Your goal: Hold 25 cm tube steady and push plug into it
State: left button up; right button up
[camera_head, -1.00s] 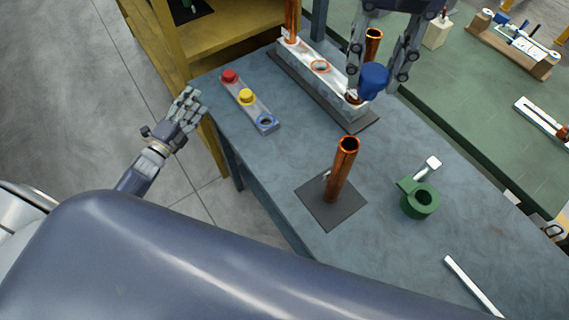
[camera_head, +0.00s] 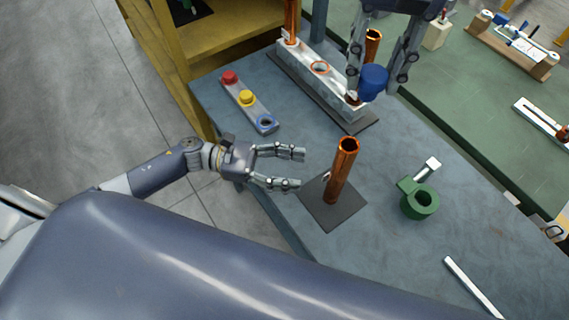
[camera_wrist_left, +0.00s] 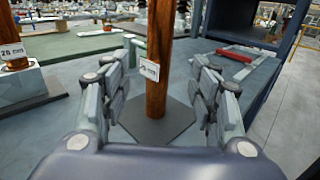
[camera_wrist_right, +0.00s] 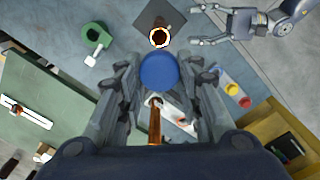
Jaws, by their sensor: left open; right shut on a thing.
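A copper tube (camera_head: 342,170) stands upright on a dark square plate (camera_head: 322,212) on the blue-grey table. A small white label is on it in the left wrist view (camera_wrist_left: 158,60); I cannot read it clearly. My left gripper (camera_head: 300,168) is open, its fingers pointing at the tube from the left, apart from it. In the left wrist view the tube stands between and beyond the open fingers. My right gripper (camera_head: 382,75) is shut on a blue plug (camera_head: 373,82) and holds it above the table, behind the tube. The plug also shows in the right wrist view (camera_wrist_right: 159,71).
A pale rack (camera_head: 318,72) with other copper tubes stands behind. A holder strip (camera_head: 245,103) carries a red plug (camera_head: 230,76) and a yellow plug (camera_head: 246,97); its blue-rimmed place is empty. A green clamp (camera_head: 419,202) and a white bar (camera_head: 472,285) lie to the right.

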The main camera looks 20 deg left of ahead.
aim_at(338, 176)
pick_arm(q)
jog(key=d, duration=0.3)
jog(key=w+d, duration=0.1)
jog(key=d, duration=0.6)
jog(key=shift+w+d, duration=0.2)
jog(key=shift+w, duration=0.2)
grip_shut()
pick_arm(e)
jog(key=w+a+f+m, duration=0.2)
jog(key=w+a+m, duration=0.3)
jog(key=a, duration=0.7)
pick_arm(q)
jog(key=shift+a, duration=0.1)
pick_arm(e)
jog(key=s+d+f+n, duration=0.1)
jog(key=d+n, duration=0.2)
jog(key=d, duration=0.1)
jog(key=s+d+f+n, duration=0.1)
jog(key=s+d+n, duration=0.1)
jog(key=d+n, duration=0.2)
jog(key=s+d+f+n, duration=0.1)
jog(key=s+d+n, duration=0.1)
jog(key=d+n, duration=0.1)
jog(key=shift+d+f+n, duration=0.25)
jog(key=shift+d+n, duration=0.15)
jog(key=shift+n, duration=0.1)
